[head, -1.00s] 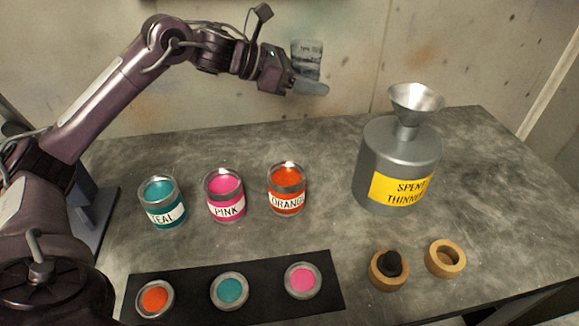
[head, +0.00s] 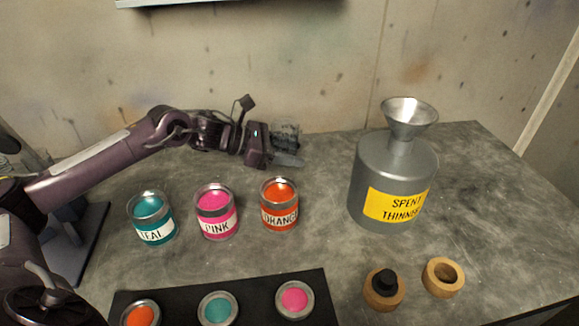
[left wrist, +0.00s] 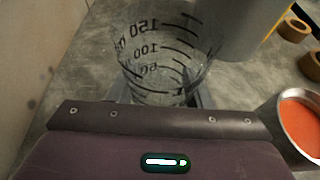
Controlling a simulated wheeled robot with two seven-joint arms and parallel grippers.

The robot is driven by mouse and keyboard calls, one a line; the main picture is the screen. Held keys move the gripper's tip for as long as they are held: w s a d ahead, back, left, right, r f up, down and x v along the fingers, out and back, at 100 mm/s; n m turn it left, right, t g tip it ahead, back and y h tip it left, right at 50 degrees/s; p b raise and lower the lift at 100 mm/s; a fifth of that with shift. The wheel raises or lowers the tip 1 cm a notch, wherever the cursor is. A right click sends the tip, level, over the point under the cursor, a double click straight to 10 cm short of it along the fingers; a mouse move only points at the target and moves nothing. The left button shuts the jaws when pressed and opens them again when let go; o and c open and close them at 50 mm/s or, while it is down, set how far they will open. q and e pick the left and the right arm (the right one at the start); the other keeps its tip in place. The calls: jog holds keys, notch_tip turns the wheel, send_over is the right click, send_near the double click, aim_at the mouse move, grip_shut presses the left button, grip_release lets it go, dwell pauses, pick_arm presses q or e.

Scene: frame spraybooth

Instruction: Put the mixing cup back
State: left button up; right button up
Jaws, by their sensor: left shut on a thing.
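The mixing cup (head: 286,135) is clear with dark volume marks. My left gripper (head: 284,158) is shut on it, behind the orange can near the back of the table. In the left wrist view the cup (left wrist: 160,50) stands between the fingers, its 50, 100 and 150 marks showing mirrored. It looks upright and empty. In the head view the gripper partly hides it, and I cannot tell whether its base touches the table. My right gripper is not in view.
Teal (head: 151,218), pink (head: 215,211) and orange (head: 279,204) paint cans stand in front of the arm. The spent thinner can (head: 372,160) with its funnel (head: 409,115) is to the right. Two wooden rings (head: 443,278) and a black mat (head: 250,290) with lids lie in front.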

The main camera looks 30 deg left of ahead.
aim_at(289, 176)
pick_arm(q)
notch_tip(289, 176, down, 4)
jog(key=shift+r, duration=0.1)
jog(key=shift+f, duration=0.45)
jog(key=o, duration=1)
jog(key=shift+o, duration=0.2)
jog(key=shift+r+p, duration=0.15)
jog(key=shift+p, duration=0.15)
jog(key=shift+f+b+v, duration=0.25)
jog(key=shift+b+v, duration=0.15)
jog(key=shift+v, duration=0.8)
jog(key=v, duration=0.8)
jog(key=shift+r+b, duration=0.1)
jog(key=shift+b, duration=0.25)
jog(key=shift+s+a+r, duration=0.3)
jog(key=shift+s+a, duration=0.1)
jog(key=shift+a+r, duration=0.1)
jog(key=shift+a, duration=0.05)
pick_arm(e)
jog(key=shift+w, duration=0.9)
